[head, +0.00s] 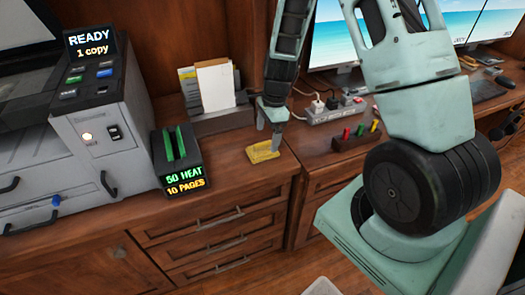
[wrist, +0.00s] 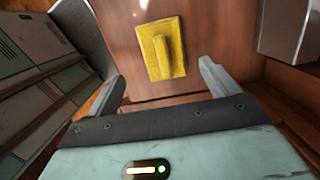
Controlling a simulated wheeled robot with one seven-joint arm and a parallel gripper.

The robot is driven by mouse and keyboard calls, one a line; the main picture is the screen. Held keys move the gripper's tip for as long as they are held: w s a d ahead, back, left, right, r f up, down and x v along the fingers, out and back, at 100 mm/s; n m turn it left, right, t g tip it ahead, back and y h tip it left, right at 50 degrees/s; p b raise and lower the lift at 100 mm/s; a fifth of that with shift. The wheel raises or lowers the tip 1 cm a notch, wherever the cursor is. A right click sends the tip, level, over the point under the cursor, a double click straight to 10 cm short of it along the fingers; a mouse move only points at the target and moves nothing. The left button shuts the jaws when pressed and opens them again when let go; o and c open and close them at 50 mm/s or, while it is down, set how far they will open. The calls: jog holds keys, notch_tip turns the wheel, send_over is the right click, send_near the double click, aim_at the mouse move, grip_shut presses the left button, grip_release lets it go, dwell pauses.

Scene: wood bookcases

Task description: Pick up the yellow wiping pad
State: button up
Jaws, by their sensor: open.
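The yellow wiping pad (head: 263,151) lies on the wooden counter, to the right of the small black heat device, in the head view. In the wrist view the pad (wrist: 162,49) shows as a yellow slab with a raised ridge along its middle. My gripper (head: 269,132) is just above and beside the pad in the head view. In the wrist view its two fingers (wrist: 160,82) are spread wide, and the pad lies beyond the tips, roughly between them. Nothing is between the fingers.
A black device (head: 177,160) reading "50 HEAT" and a grey copier (head: 92,140) stand to the left. A paper holder (head: 218,122) stands behind the pad. A power strip (head: 330,110) and a rack of coloured pieces (head: 357,136) are to the right. Counter in front is clear.

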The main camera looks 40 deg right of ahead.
aim_at(263, 143)
jog(key=shift+w+a+f+p, duration=0.1)
jog(key=shift+w+a+f, duration=0.1)
jog(key=shift+f, duration=0.75)
jog(key=shift+w+a+f+p, duration=0.1)
jog(key=shift+w+a+f, duration=0.1)
jog(key=shift+f, duration=0.75)
jog(key=shift+w+a+f+p, duration=0.1)
jog(key=shift+a+f, duration=0.1)
jog(key=shift+f, duration=0.75)
jog(key=shift+c, duration=0.4)
jog(key=c, duration=1.1)
notch_tip(263, 143, up, 10)
jog(key=shift+r, duration=0.1)
